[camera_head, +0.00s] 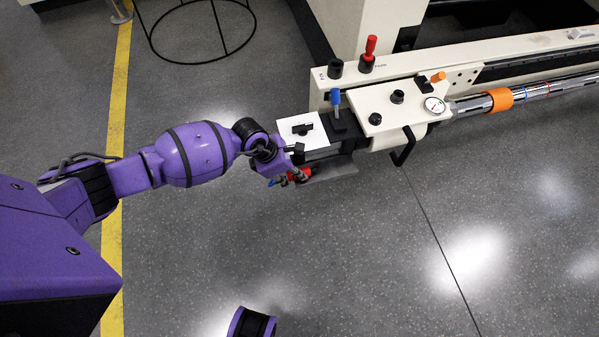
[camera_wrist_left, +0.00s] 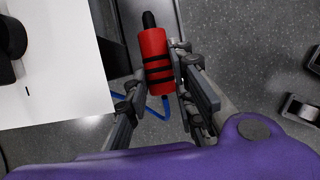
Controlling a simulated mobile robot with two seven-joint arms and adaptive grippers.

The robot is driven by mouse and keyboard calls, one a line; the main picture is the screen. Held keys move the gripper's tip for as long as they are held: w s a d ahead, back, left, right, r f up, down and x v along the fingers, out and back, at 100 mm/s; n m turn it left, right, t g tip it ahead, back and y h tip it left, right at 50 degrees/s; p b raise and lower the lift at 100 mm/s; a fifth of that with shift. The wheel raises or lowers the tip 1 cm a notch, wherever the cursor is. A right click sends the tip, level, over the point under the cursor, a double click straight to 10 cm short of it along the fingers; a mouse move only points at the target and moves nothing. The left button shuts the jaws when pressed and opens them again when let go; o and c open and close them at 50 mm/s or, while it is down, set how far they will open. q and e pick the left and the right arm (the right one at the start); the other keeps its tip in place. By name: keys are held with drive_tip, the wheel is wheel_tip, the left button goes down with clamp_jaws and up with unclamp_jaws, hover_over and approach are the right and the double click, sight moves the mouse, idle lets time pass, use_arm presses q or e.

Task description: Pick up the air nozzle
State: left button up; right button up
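The air nozzle is a red cylinder with black bands; in the left wrist view the nozzle (camera_wrist_left: 155,58) has a black tip at its far end and a blue hose (camera_wrist_left: 150,113) at its near end. In the head view the nozzle (camera_head: 300,174) shows small beside the end of the machine. My left gripper (camera_wrist_left: 158,66) has one finger on each side of the red body, and both fingertips appear to touch it. In the head view the left gripper (camera_head: 292,172) partly covers the nozzle. My right gripper is outside both views.
A cream machine (camera_head: 375,103) carries levers, knobs and a gauge (camera_head: 434,105). A white plate (camera_head: 290,125) lies close to my left wrist. A black handle (camera_head: 405,147) juts from the machine's front. A wire ring stand (camera_head: 200,60) is behind. The grey floor in front is clear.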

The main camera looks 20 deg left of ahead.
sight(292, 175)
use_arm(q)
clamp_jaws()
drive_tip(key=shift+r, duration=0.1)
drive_tip(key=shift+r, duration=0.25)
drive_tip(key=r, duration=0.1)
drive_tip(key=r+p, duration=0.1)
drive_tip(key=r, duration=0.1)
drive_tip(key=shift+s+d+r+p, duration=0.2)
drive_tip(key=shift+r+p, duration=0.05)
drive_tip(key=shift+p, duration=0.05)
drive_tip(key=s+d+r+p, duration=0.4)
drive_tip(key=s+d+r, duration=0.3)
drive_tip(key=s, duration=0.4)
drive_tip(key=shift+d+r, duration=0.2)
drive_tip(key=shift+r, duration=0.7)
drive_tip(key=shift+o, duration=1.8)
unclamp_jaws()
drive_tip(key=shift+s, duration=0.1)
clamp_jaws()
